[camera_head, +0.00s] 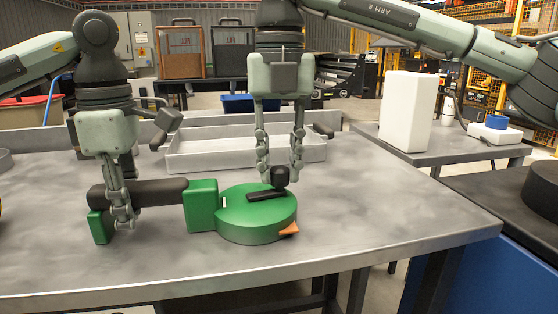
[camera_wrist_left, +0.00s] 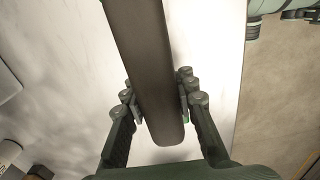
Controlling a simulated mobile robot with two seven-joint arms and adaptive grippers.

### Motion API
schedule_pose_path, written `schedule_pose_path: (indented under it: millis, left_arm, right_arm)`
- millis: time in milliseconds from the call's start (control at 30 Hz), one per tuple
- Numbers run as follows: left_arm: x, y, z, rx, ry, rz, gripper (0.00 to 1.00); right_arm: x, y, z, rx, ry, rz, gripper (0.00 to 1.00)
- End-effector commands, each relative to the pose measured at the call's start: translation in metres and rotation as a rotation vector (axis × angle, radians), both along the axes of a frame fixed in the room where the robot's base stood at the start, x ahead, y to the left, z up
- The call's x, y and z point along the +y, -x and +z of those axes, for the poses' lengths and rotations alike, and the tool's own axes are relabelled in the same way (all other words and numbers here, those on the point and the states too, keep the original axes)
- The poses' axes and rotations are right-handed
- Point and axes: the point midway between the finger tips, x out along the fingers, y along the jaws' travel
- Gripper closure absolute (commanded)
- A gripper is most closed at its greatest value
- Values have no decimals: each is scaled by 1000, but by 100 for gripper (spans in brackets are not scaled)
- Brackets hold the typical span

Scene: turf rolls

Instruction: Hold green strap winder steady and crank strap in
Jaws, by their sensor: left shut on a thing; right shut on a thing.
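The green strap winder (camera_head: 258,220) lies on the grey table, with a round drum at its right end, a green block and a dark handle (camera_head: 160,191) to the left. My left gripper (camera_head: 124,218) is shut on the dark handle. The left wrist view shows the handle (camera_wrist_left: 146,60) between its two fingers (camera_wrist_left: 162,112). On top of the drum is a black crank with an upright knob (camera_head: 280,177). My right gripper (camera_head: 279,178) points down and is shut on the knob. An orange strap end (camera_head: 289,229) sticks out at the drum's front right.
A shallow grey tray (camera_head: 245,155) stands behind the winder on the table (camera_head: 400,230). A side table at the right holds a white block (camera_head: 407,110) and a blue roll (camera_head: 497,122). The table's front and right areas are clear.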

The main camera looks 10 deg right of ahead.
Motion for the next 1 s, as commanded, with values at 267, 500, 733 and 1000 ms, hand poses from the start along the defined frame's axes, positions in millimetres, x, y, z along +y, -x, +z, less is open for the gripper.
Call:
schedule_pose_path:
  millis: [267, 500, 733, 1000]
  left_arm:
    - [0, 0, -3, 5, -2, 1, 100]
    - [0, 0, -3, 5, -2, 0, 100]
    - [0, 0, -3, 5, -3, 0, 100]
    - [0, 0, -3, 5, -3, 0, 100]
  right_arm:
    - [0, 0, 0, 0, -1, -2, 100]
    - [0, 0, 0, 0, 0, -2, 58]
    - [0, 0, 0, 0, 0, -2, 54]
    - [0, 0, 18, -4, -1, -3, 54]
